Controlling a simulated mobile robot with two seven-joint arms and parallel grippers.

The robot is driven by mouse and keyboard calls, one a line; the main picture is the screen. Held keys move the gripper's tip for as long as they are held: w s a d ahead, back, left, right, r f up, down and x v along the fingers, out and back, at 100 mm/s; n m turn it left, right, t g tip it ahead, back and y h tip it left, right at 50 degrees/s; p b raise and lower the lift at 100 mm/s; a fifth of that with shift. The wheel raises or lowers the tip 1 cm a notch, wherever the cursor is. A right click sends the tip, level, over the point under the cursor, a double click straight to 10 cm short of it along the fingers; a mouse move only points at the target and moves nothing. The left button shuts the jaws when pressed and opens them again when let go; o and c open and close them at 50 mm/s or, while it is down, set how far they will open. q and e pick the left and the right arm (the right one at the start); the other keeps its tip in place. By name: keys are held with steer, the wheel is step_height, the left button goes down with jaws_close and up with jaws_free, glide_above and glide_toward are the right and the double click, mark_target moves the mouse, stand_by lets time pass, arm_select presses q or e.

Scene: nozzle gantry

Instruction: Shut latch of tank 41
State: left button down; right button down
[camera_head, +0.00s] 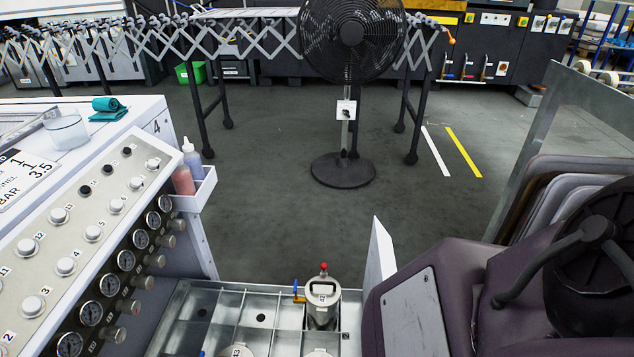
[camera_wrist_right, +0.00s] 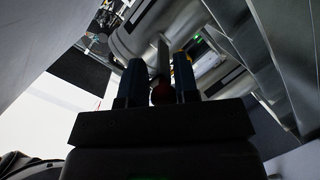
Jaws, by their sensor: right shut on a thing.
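My right gripper (camera_wrist_right: 157,72) shows in the right wrist view, its two blue fingers closed around a grey lever with a red ball end (camera_wrist_right: 162,93). Rounded grey metal bodies with dark slots (camera_wrist_right: 150,24) lie just beyond the fingers. I cannot read a number 41 on them or tell how far the lever is turned. In the head view a steel tank (camera_head: 321,312) with a red knob (camera_head: 323,267) and a blue valve handle stands in a metal rack; no gripper is at it. Tank tops (camera_head: 237,351) show at the bottom edge. Neither gripper shows in the head view.
The metal rack (camera_head: 197,312) has several open cells. A panel of knobs and gauges (camera_head: 97,223) stands left, with bottles (camera_head: 184,178) in a side holder. A black floor fan (camera_head: 343,170) stands beyond on open floor. A large purple body fills the lower right.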

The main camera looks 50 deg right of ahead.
steer(key=shift+w+r+g+y+p, duration=0.35)
steer(key=shift+r+y+p, duration=0.4)
steer(key=shift+p, duration=0.35)
steer(key=shift+w+d+r+g+y+p, duration=0.1)
steer(key=shift+d+r+g+y+p, duration=0.15)
steer(key=shift+r+g+y+p, duration=0.7)
steer(key=shift+d+g+y+p, duration=0.25)
steer(key=shift+g+y+p, duration=0.15)
steer(key=shift+y+p, duration=0.55)
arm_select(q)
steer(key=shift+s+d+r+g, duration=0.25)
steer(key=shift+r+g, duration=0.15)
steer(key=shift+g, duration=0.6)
arm_select(e)
steer(key=shift+g+y, duration=0.25)
steer(key=shift+g, duration=0.05)
steer(key=c, duration=1)
jaws_free()
steer(key=shift+d, duration=0.1)
